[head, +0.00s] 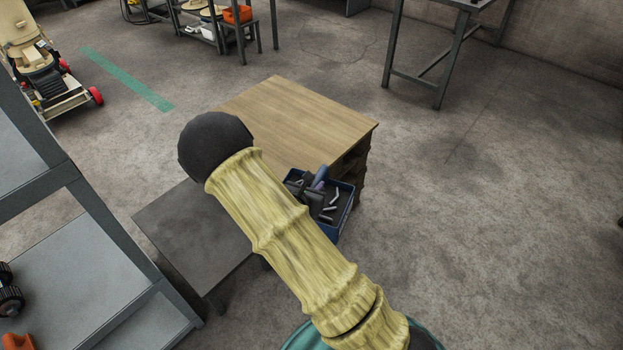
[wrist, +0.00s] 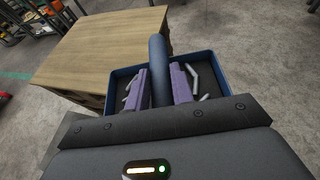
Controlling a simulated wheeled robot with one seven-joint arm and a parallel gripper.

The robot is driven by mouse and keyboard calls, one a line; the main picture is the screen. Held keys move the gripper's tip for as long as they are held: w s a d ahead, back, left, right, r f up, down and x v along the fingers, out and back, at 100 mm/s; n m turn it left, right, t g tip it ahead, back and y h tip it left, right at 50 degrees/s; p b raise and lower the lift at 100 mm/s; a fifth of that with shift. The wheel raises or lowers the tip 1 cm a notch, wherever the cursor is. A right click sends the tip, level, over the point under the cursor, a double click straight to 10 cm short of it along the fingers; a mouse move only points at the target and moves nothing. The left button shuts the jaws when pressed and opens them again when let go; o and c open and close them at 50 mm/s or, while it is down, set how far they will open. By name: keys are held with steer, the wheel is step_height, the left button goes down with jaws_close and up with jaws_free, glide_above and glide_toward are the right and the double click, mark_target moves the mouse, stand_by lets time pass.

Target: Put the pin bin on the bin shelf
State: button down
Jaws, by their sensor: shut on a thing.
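The pin bin (head: 347,212) is a blue open tray with a dark inside and several grey pins in it. In the wrist view the bin (wrist: 221,76) has a thick dark blue bar (wrist: 157,62) across its middle. My gripper (wrist: 158,88) has its purple-padded fingers on either side of this bar and is shut on it. In the head view my gripper (head: 317,186) is partly hidden behind my arm. The bin is beside the wooden-topped unit (head: 310,110); whether it touches anything below cannot be told. I cannot tell which piece of furniture is the bin shelf.
A low grey table (head: 185,225) stands left of the wooden unit. A grey metal rack (head: 95,215) fills the left edge, with dark rollers (head: 9,292) on it. A metal table (head: 440,50) stands at the back right. The floor on the right is clear.

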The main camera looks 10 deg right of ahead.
steer(key=shift+d+f+n+t+p, duration=0.15)
steer(key=shift+n+t+p, duration=0.15)
steer(key=s+f+n+y+p, duration=0.1)
steer(key=f, duration=0.1)
steer(key=s+f+n+t+y+p, duration=0.1)
steer(key=f+n+y, duration=0.1)
steer(key=f, duration=0.1)
steer(key=s+f+n+t+y+p, duration=0.1)
steer(key=f+y+p, duration=0.1)
steer(key=shift+s+a+f, duration=0.2)
steer(key=shift+s+a, duration=0.05)
steer(key=shift+s, duration=0.1)
steer(key=s+f+n+y, duration=0.1)
steer(key=s, duration=0.1)
steer(key=s+f+n+y+p, duration=0.1)
steer(key=f, duration=0.1)
steer(key=shift+s+d, duration=0.2)
steer(key=shift+s, duration=0.15)
steer(key=shift+s+f+n+y+p, duration=0.3)
steer(key=shift+s+f+y+p, duration=0.1)
steer(key=shift+s+f, duration=0.15)
steer(key=shift+w, duration=0.1)
